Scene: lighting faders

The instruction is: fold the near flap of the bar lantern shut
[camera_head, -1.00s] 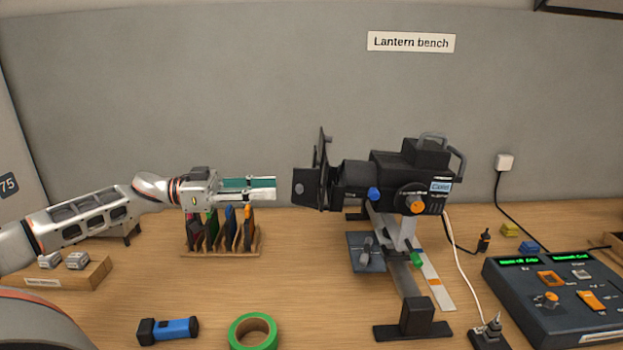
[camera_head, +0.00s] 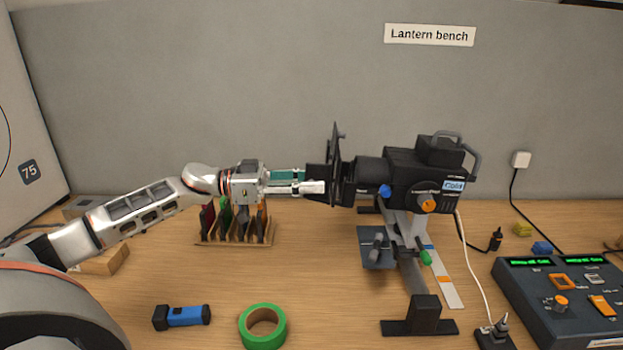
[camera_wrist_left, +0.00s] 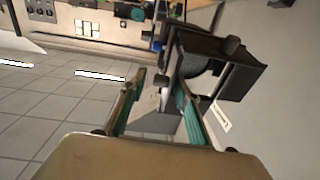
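The black bar lantern (camera_head: 405,180) sits on a stand, its lens end facing left. A tall dark plate (camera_head: 336,155) stands at that end, and a dark flap (camera_head: 315,172) sticks out from it to the left. The lantern front also shows in the left wrist view (camera_wrist_left: 240,82). My left gripper (camera_head: 318,183) is at the flap. Its near finger overlaps the flap in the picture, and its far teal finger is partly hidden. In the left wrist view, the teal fingers (camera_wrist_left: 160,80) stand apart. Contact with the flap cannot be told. My right gripper is out of view.
A wooden rack (camera_head: 236,240) of coloured cards stands below my left gripper. A blue torch (camera_head: 186,316) and green tape roll (camera_head: 246,331) lie in front. A fader console (camera_head: 545,305) is at right. The bench between rack and stand is clear.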

